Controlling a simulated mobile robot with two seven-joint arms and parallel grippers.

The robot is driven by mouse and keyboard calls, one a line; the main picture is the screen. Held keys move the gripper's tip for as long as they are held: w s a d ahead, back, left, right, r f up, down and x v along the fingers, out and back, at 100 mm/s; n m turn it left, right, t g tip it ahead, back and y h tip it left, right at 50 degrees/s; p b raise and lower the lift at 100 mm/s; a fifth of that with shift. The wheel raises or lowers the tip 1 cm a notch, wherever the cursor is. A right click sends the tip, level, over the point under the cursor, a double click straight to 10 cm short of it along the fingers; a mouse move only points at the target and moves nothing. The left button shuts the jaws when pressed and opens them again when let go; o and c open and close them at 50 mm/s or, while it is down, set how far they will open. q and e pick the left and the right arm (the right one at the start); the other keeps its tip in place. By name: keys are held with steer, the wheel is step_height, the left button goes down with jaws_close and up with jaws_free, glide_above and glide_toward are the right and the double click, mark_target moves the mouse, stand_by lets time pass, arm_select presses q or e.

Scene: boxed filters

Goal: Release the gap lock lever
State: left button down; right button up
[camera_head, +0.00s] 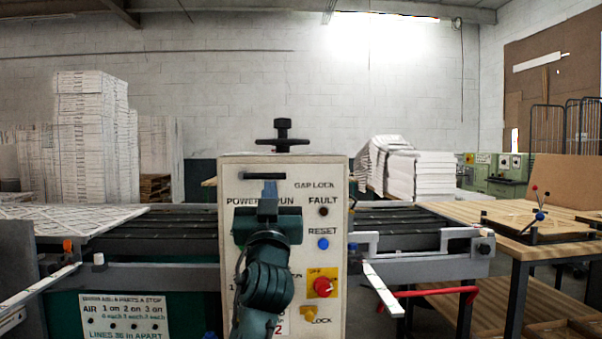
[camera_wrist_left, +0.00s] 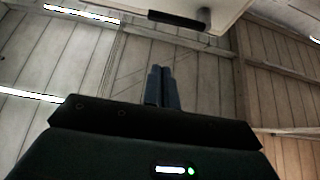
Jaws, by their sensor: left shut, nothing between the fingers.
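The gap lock lever (camera_head: 263,176) is a black bar lying level near the top of the cream control panel (camera_head: 335,215), left of the "GAP LOCK" label. In the left wrist view, the black lever (camera_wrist_left: 180,18) shows at the top, on a round mount at its right end. My left gripper (camera_head: 269,187) is in front of the panel, pointing up, its fingertips just below the lever. In the wrist view its fingers (camera_wrist_left: 161,72) are together with nothing between them, and a gap shows between them and the lever. My right gripper is not in view.
The panel also carries a fault lamp (camera_head: 323,211), a blue reset button (camera_head: 323,243) and a red knob on yellow (camera_head: 322,287). A black handwheel (camera_head: 283,141) stands on top. Rollers (camera_head: 400,225) run behind the panel. A wooden table (camera_head: 470,212) stands at right.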

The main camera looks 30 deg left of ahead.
mark_target(271, 174)
arm_select(q)
steer(key=shift+r+y, duration=0.3)
steer(key=shift+r, duration=0.3)
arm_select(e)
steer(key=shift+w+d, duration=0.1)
arm_select(q)
steer(key=p+x, duration=0.3)
steer(key=x, duration=0.6)
steer(key=shift+w+a+f+b, duration=0.15)
steer(key=shift+w+f, duration=0.15)
steer(key=shift+f, duration=0.25)
steer(key=shift+w+a+f+b, duration=0.15)
steer(key=shift+w+f, duration=0.1)
steer(key=shift+f, duration=0.3)
steer(key=shift+w+a+f+b, duration=0.15)
steer(key=shift+w+f, duration=0.15)
steer(key=shift+f, duration=0.25)
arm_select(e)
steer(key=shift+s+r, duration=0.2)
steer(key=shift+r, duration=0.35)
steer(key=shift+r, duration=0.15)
